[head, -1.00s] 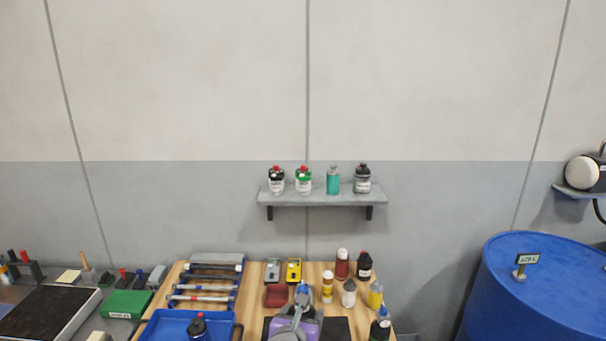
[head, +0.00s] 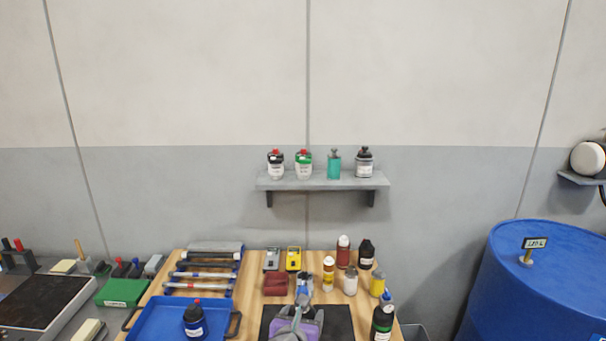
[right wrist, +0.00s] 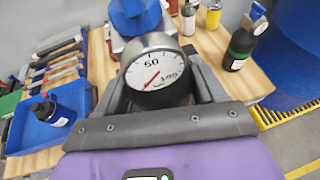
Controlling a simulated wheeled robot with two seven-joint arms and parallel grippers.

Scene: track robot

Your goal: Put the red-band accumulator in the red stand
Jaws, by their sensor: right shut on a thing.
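My right gripper (head: 302,308) is over the front middle of the wooden table. It is shut on a grey and blue thing with a round white dial (right wrist: 154,72). The dial faces the wrist camera, and a blue part (right wrist: 136,16) shows beyond it. No red band shows on the held thing, and its underside is hidden. A dark red stand (head: 276,285) lies just beyond and left of the gripper in the head view. My left gripper is not in view.
A blue tray (head: 160,322) with a dark bottle (head: 195,320) is left of the gripper. Rods lie in a rack behind it. Several bottles stand close on the right. A black mat (head: 338,320) lies below the gripper. A blue drum (head: 548,285) is far right.

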